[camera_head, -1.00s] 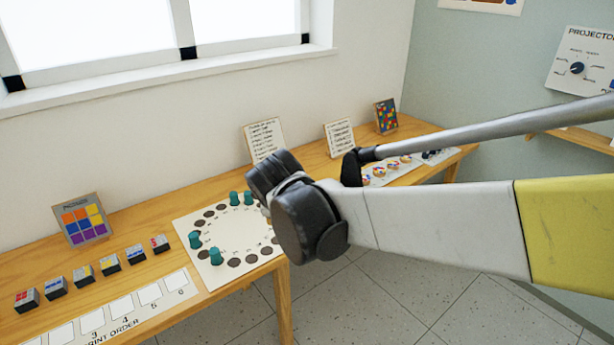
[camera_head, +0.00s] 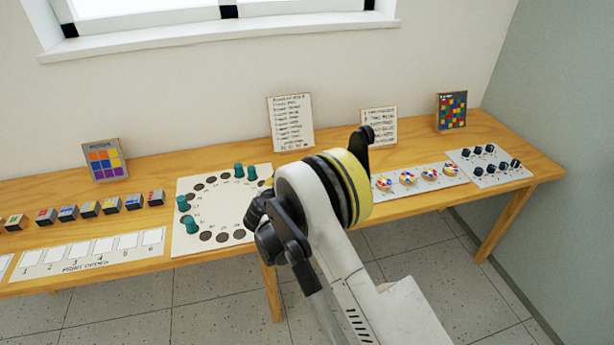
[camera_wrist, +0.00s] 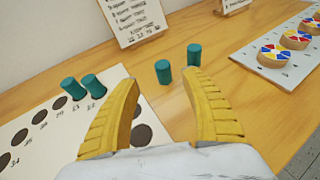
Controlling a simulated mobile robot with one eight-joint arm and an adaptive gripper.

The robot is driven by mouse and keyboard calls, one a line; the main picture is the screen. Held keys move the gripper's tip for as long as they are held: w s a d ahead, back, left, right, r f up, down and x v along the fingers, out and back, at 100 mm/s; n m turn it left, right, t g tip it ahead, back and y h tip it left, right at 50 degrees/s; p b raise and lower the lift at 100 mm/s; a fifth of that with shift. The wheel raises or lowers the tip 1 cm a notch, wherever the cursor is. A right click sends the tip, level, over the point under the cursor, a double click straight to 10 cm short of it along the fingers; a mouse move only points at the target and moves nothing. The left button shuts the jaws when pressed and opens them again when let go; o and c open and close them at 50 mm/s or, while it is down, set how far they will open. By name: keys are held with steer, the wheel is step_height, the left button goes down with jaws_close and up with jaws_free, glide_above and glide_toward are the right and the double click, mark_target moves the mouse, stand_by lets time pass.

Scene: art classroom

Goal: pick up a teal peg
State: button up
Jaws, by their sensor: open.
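In the wrist view my gripper (camera_wrist: 160,79) is open, with its yellow fingers spread and nothing held between them. Two teal pegs stand on bare wood beyond the fingertips: a nearer peg (camera_wrist: 163,72) in line with the gap, and a farther peg (camera_wrist: 194,55) by the right fingertip. Two more teal pegs (camera_wrist: 73,88) (camera_wrist: 94,87) stand at the edge of the white board (camera_wrist: 75,145), left of the fingers. In the head view, two pegs (camera_head: 239,171) (camera_head: 252,173) show at the board's back and two (camera_head: 183,203) (camera_head: 190,224) at its left. My arm hides the gripper there.
The white board has a ring of dark round spots. A card (camera_head: 291,123) leans on the wall behind. Coloured discs (camera_head: 407,178) and dark knobs (camera_head: 487,151) lie right; several small blocks (camera_head: 111,204) and a print-order strip (camera_head: 95,253) lie left on the wooden table (camera_head: 230,155).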

steer(key=b+x, duration=0.1)
steer(key=x, duration=0.4)
steer(key=shift+a+f, duration=0.1)
steer(key=shift+f, duration=0.05)
steer(key=x, duration=0.1)
steer(key=b+x, duration=0.1)
steer(key=x, duration=0.1)
steer(key=b+x, duration=0.1)
steer(key=x, duration=0.1)
steer(key=shift+d+f, duration=0.3)
steer(key=shift+f, duration=0.05)
steer(key=shift+s+r, duration=0.1)
steer(key=shift+c, duration=0.5)
steer(key=c, duration=1)
